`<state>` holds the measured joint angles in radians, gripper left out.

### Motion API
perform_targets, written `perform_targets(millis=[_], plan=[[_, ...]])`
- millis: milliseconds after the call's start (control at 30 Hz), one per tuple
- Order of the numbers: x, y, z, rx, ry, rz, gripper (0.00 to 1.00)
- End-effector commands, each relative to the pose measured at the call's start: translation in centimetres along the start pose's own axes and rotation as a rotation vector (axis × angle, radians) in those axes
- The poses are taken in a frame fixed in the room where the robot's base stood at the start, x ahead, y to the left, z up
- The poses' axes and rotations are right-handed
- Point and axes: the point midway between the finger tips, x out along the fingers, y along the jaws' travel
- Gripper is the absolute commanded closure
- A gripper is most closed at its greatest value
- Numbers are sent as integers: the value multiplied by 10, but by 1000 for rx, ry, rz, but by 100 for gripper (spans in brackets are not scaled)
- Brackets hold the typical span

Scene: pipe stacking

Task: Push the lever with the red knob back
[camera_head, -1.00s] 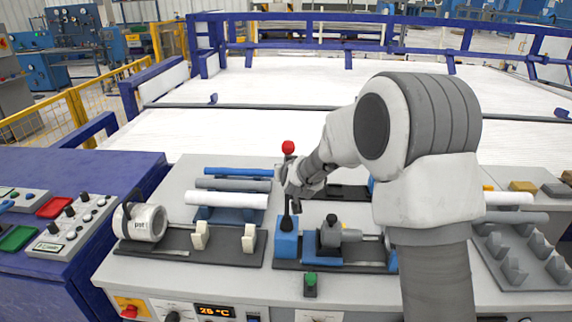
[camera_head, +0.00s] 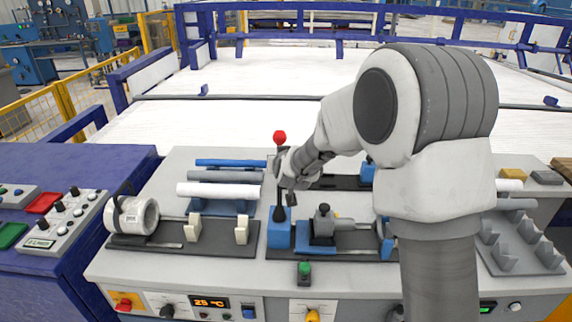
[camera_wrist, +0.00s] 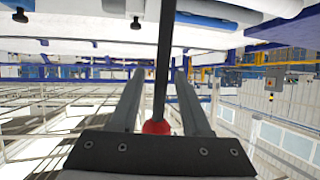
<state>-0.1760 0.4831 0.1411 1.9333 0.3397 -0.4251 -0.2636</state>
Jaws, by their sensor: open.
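The lever (camera_head: 279,185) is a thin dark rod that stands about upright on a blue base (camera_head: 279,235), with a red knob (camera_head: 280,137) on top. My gripper (camera_head: 286,192) is at the rod, below the knob. In the wrist view the open fingers of my gripper (camera_wrist: 158,100) lie on either side of the rod (camera_wrist: 165,60). The red knob (camera_wrist: 156,127) shows there near the palm plate, between the finger bases. Whether a finger touches the rod I cannot tell.
A green button (camera_head: 304,268) is in front.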

Motion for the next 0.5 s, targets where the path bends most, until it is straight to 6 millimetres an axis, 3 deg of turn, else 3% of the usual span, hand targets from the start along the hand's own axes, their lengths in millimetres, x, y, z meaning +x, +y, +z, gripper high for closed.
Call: perform_targets(millis=[500], plan=[[-95,0,-1,1,3,0,53]])
